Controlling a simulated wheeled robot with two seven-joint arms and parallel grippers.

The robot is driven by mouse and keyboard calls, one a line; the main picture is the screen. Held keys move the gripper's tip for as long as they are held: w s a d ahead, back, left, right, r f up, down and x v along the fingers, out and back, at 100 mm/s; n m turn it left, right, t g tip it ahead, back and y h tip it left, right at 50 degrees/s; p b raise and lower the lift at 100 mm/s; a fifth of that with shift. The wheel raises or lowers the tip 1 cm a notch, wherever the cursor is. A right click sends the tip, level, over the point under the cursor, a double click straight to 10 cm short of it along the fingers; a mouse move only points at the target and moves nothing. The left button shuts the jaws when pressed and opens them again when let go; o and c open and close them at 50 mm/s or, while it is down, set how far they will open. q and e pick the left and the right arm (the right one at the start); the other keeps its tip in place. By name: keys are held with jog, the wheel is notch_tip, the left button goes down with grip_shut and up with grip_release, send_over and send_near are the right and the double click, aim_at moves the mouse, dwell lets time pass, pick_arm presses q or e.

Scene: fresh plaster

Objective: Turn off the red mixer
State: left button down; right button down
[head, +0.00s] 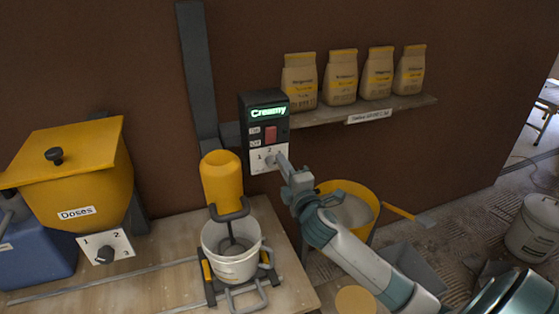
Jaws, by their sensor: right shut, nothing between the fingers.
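The mixer is yellow rather than red in the head view; its yellow motor housing (222,181) stands over a white bucket (213,240). Its dark control box (243,112) is on the wall post, with a lit green display (268,112) reading "Creamy". A red switch (270,134) sits below the display, and a white dial plate (257,165) marked 1 and 2 is at the bottom. My right gripper (282,160) is shut and empty, with its tips at the right part of the dial plate, partly covering it. I cannot tell whether they touch. My left gripper is not in view.
A yellow "Doses" hopper (100,195) with a dial stands at the left beside a blue container (35,258). A shelf (410,102) holds several bags. A yellow bucket (366,190) is behind my right arm. A white bucket (535,228) stands far right.

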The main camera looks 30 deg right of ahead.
jog(key=shift+b+v, duration=0.8)
jog(key=shift+v, duration=2.15)
